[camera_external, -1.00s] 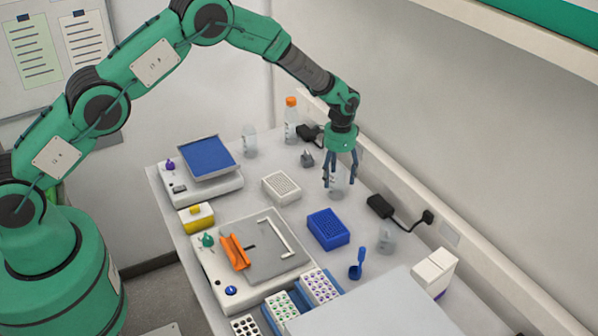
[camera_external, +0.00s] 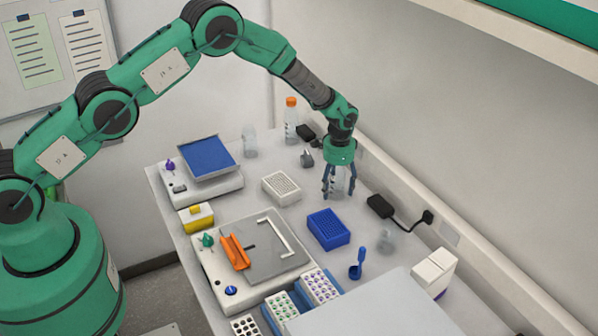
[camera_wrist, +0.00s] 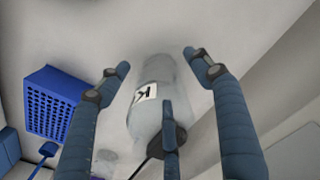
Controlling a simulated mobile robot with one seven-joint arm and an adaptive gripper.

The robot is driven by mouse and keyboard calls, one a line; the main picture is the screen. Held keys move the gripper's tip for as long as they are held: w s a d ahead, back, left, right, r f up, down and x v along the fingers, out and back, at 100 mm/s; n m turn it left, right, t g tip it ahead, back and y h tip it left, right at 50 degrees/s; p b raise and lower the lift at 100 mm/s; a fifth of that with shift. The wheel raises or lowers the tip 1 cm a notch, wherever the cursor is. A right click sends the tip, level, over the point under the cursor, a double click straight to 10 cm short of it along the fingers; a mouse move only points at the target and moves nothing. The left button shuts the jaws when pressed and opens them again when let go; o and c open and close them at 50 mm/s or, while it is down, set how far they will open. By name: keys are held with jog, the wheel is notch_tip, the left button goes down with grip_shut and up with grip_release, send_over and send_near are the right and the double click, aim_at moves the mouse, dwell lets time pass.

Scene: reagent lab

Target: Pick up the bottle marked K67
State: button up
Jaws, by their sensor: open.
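My gripper (camera_external: 339,191) is open above the bench, with its blue fingers pointing down around a clear bottle (camera_external: 340,181). In the wrist view the bottle (camera_wrist: 143,118) stands between the spread fingers of my gripper (camera_wrist: 158,85). Its white label shows a "K"; the rest of the marking is hidden behind a finger or turned away. Gaps show between the outer fingers and the bottle. I cannot tell whether the near finger touches it.
A blue rack (camera_external: 328,229) stands in front of the bottle and a white rack (camera_external: 281,188) to its left. A black adapter (camera_external: 381,206) with a cable lies to the right by the wall. An orange-capped bottle (camera_external: 290,121) and a clear bottle (camera_external: 250,141) stand farther back.

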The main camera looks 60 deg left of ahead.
aim_at(337, 178)
jog(key=shift+c, duration=0.2)
jog(key=c, duration=1.2)
jog(key=shift+r, duration=0.1)
jog(key=shift+r, duration=0.7)
jog(key=shift+r+b, duration=0.4)
jog(key=shift+r, duration=0.5)
jog(key=s, duration=0.5)
jog(key=s+r+b, duration=0.1)
jog(key=s, duration=0.4)
jog(key=s+d+b, duration=0.1)
jog(key=s, duration=0.5)
jog(key=shift+r, duration=0.3)
